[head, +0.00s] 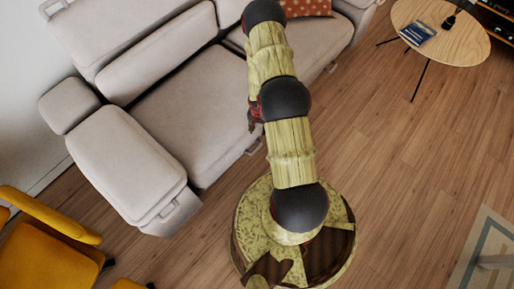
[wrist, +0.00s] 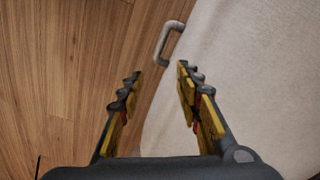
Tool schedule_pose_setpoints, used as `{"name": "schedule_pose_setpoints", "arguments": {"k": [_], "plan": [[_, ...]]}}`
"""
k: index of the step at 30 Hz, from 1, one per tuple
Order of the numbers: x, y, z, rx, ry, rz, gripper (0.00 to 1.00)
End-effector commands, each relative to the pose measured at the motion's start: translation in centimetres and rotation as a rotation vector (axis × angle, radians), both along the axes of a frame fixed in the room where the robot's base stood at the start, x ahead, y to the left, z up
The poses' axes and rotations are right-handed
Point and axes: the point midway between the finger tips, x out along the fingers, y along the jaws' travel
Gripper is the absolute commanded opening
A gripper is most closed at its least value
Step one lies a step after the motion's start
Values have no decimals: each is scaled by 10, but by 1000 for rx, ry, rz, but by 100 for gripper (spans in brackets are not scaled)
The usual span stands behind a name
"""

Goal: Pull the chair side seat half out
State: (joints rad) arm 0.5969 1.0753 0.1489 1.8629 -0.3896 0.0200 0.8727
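The pale grey sofa (head: 140,45) fills the upper left of the head view. Its seat on the side nearer the yellow chair (head: 55,225) is a wide cushion (head: 190,120) beside the padded armrest (head: 120,160), with a small metal loop (head: 254,148) low at its front. Another seat lies farther right, partly behind my arm. In the wrist view my gripper (wrist: 160,75) is open and empty, fingers spread. A grey metal loop (wrist: 168,42) stands just beyond the fingertips, beside pale upholstery (wrist: 250,70). I cannot tell which seat it belongs to. In the head view my arm mostly hides the gripper.
A round wooden table (head: 455,35) with a blue book (head: 418,33) stands at the upper right. A patterned rug (head: 490,255) lies at the lower right. A reddish cushion (head: 306,7) lies on the sofa. The wood floor (head: 400,160) right of my base is clear.

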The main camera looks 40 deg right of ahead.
Motion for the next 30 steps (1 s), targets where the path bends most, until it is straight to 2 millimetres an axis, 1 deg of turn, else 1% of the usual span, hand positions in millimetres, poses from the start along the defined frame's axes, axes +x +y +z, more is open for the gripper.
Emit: {"name": "schedule_pose_setpoints", "arguments": {"k": [1,4,6,7,9,12,15,17,25,30], "plan": [[-15,3,-25,18,9,-32,35],[-32,7,-65,41,-2,-105,35],[-36,9,-88,52,-31,-175,35],[-35,9,-97,57,-50,-210,35],[-29,8,-111,67,-101,-295,35],[-21,7,-120,80,-148,-371,35],[-17,7,-127,86,-168,-405,35],[-15,7,-133,88,-172,-411,35],[-9,9,-175,88,-169,-409,35],[-4,9,-193,87,-169,-409,35]]}}
